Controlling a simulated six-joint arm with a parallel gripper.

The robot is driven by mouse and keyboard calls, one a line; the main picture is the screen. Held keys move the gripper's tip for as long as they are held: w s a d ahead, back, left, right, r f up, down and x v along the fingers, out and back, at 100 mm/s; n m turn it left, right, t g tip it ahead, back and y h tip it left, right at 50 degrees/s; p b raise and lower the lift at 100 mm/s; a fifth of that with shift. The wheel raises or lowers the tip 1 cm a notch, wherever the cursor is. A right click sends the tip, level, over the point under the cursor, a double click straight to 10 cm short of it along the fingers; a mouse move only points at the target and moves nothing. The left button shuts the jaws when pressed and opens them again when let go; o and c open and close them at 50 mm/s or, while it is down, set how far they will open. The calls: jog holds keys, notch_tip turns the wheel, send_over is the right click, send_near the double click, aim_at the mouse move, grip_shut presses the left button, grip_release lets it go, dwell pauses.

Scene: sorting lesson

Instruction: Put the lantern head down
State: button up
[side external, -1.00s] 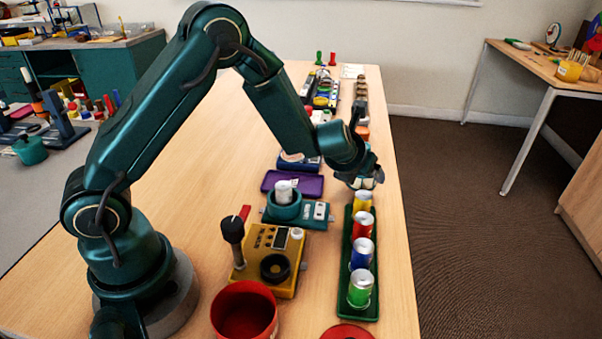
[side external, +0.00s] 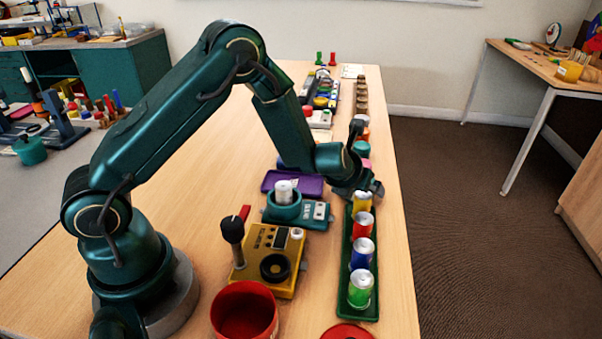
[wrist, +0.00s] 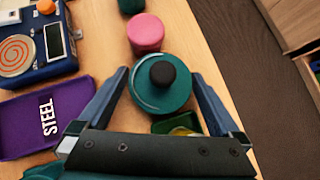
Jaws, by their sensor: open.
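A round teal piece with a black knob on top (wrist: 163,97) stands between my open fingers in the wrist view; it may be the lantern head. My gripper (wrist: 160,74) has one finger on each side of it, and I cannot tell whether they touch it. In the side external view my gripper (side external: 365,192) is low, just beyond the far end of the green can tray (side external: 345,298), and hides the teal piece.
A pink piece (wrist: 146,32) stands just beyond the teal one. Yellow, red, blue and green cans (side external: 360,287) stand in the green tray. The table's right edge is close.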

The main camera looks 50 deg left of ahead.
jog(key=shift+r, duration=0.3)
jog(key=s+d+r+m+h, duration=0.3)
jog(key=s+d+r+m, duration=0.2)
jog(key=s+r+m, duration=0.4)
jog(key=s+d+r+m+h, duration=0.3)
jog(key=s+d+r+m, duration=0.15)
jog(key=r+m, duration=0.45)
jog(key=s+a+f+m+g+y, duration=0.1)
jog(key=s+a+m, duration=0.2)
jog(key=s+m, duration=0.4)
jog(key=s+a+f+m+g+y, duration=0.1)
jog(key=s+m, duration=0.6)
jog(key=m, duration=0.8)
jog(key=shift+s+a+f+g+y, duration=0.15)
jog(key=shift+a+f+g+y, duration=0.25)
jog(key=shift+a, duration=0.5)
